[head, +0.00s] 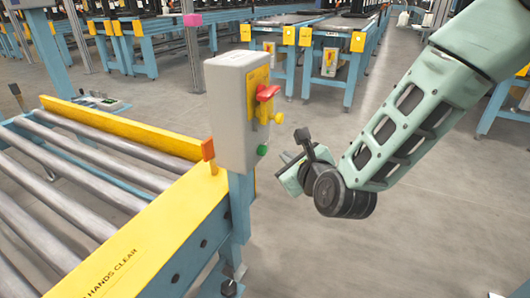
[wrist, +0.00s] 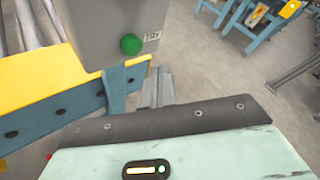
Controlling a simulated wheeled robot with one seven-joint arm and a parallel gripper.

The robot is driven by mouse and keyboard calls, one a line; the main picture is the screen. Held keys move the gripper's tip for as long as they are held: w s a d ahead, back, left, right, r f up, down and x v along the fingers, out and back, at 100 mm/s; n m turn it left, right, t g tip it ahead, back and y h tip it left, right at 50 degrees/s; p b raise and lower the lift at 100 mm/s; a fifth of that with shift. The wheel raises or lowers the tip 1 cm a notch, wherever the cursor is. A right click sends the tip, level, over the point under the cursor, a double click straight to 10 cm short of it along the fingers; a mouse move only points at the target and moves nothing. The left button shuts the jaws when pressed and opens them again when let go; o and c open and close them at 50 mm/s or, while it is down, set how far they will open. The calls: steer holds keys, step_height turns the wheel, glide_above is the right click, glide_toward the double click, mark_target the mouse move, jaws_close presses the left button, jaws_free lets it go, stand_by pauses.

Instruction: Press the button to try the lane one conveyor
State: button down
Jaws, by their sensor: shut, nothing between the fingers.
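A grey control box (head: 232,115) stands on a blue post at the near corner of the roller conveyor (head: 95,170). Its face carries a red handle (head: 267,92) on a yellow plate, a yellow knob (head: 279,117) and, lowest, a green button (head: 262,150). The green button also shows in the wrist view (wrist: 131,44), beside a small label. My gripper (head: 282,170) is to the right of the box and slightly below the green button, apart from it. In the wrist view its grey fingers (wrist: 154,88) are together and empty, just below the button in the picture.
A yellow rail (head: 150,245) marked "HANDS CLEAR" edges the conveyor, with an orange block (head: 208,155) by the box. Other blue conveyors (head: 310,45) with yellow fittings stand behind. The grey floor (head: 400,240) around my arm is clear.

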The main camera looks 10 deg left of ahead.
steer(key=shift+s+d, duration=0.25)
steer(key=shift+d, duration=0.4)
steer(key=shift+s+d, duration=0.25)
steer(key=shift+d, duration=0.35)
